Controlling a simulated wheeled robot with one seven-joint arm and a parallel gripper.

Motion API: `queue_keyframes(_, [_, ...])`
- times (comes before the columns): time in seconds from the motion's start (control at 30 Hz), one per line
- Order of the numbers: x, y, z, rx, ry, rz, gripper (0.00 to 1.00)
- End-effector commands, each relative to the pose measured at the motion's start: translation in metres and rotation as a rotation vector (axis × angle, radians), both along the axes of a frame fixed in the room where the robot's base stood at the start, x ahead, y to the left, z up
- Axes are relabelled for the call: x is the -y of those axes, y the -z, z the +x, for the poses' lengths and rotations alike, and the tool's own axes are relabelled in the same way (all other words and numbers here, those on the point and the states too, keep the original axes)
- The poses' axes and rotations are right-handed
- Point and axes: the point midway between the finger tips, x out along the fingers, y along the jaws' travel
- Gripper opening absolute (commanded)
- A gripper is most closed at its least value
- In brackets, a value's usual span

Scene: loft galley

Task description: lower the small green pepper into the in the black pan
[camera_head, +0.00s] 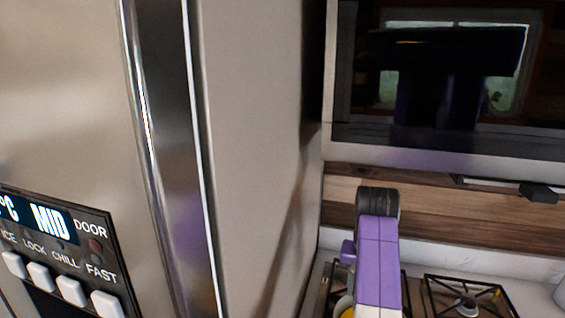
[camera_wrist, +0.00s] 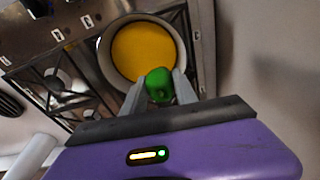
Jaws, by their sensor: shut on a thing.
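The small green pepper (camera_wrist: 158,88) is between the two grey fingers of my gripper (camera_wrist: 159,82) in the wrist view. My gripper is shut on it. Beyond the pepper is a round pot with a pale grey rim (camera_wrist: 104,62) and an orange-yellow inside (camera_wrist: 143,47). The pepper overlaps the pot's near edge in the picture; I cannot tell its height above it. I see no pan that is clearly black. In the head view my purple arm hides the gripper and pepper, and only a sliver of yellow (camera_head: 347,312) shows beside it.
The pot stands on a stove with dark metal grates (camera_wrist: 62,88). Another burner (camera_head: 467,303) is bare at the right in the head view. A tall fridge (camera_head: 250,150) fills the left side. A dark glass-fronted unit (camera_head: 450,80) hangs above the wooden backsplash (camera_head: 430,205).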

Motion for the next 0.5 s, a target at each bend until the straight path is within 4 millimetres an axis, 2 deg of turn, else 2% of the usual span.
queue_keyframes(0.5, [0.000,0.022,0.000,-0.001,0.000,-0.001,0.00])
